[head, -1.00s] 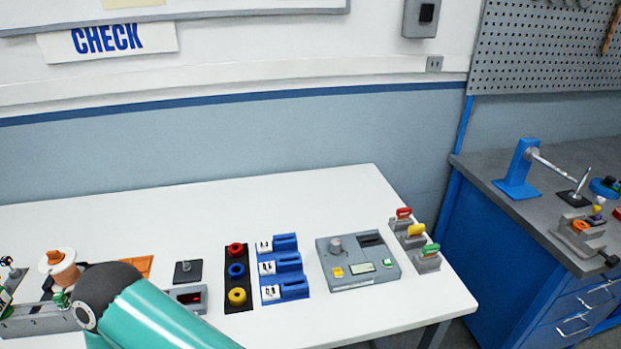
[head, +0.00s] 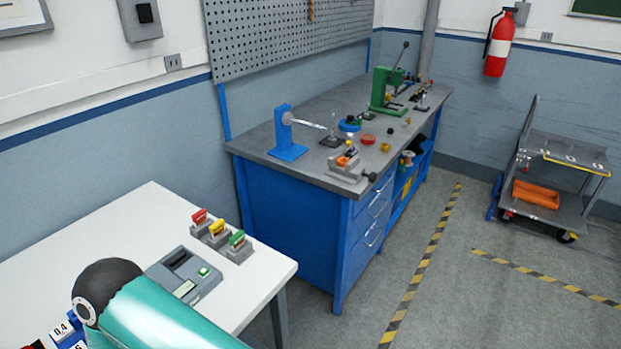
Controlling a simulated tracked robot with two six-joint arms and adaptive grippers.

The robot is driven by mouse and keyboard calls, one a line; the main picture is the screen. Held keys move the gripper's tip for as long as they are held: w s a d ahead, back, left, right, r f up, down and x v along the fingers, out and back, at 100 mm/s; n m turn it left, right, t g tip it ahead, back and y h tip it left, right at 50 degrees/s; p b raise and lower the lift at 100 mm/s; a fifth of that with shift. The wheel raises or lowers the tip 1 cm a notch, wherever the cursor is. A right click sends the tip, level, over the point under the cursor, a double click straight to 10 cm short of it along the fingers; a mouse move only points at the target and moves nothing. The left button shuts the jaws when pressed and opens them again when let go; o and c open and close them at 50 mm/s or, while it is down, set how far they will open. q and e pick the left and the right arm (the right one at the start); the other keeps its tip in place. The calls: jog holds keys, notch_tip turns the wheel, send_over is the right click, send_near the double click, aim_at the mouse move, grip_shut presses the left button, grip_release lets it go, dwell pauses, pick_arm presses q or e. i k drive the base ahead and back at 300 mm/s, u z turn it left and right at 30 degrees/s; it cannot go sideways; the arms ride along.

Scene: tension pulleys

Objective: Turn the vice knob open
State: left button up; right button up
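A small grey vice (head: 343,172) stands near the front edge of the grey-topped blue workbench (head: 300,215). An orange part sits at the vice's jaws. A dark knob (head: 371,177) sticks out at the vice's right end, by the bench edge. It is too small to tell how far the jaws are apart. Neither of my grippers is in view. Only a teal and black link of my arm shows at the lower left, in front of the white table.
The white table (head: 120,230) at left bears a grey device (head: 184,275) and colored clips. The bench holds a blue stand (head: 284,135) and a green press (head: 384,90). Open floor (head: 455,290) lies right of the bench; a cart (head: 560,150) stands beyond.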

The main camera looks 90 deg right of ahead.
aim_at(371, 177)
jog(key=u, duration=0.6)
jog(key=i, duration=0.15)
jog(key=z, duration=2.25)
jog(key=i, duration=0.3)
jog(key=z, duration=2.15)
jog(key=i, duration=1.6)
jog(key=u, duration=0.45)
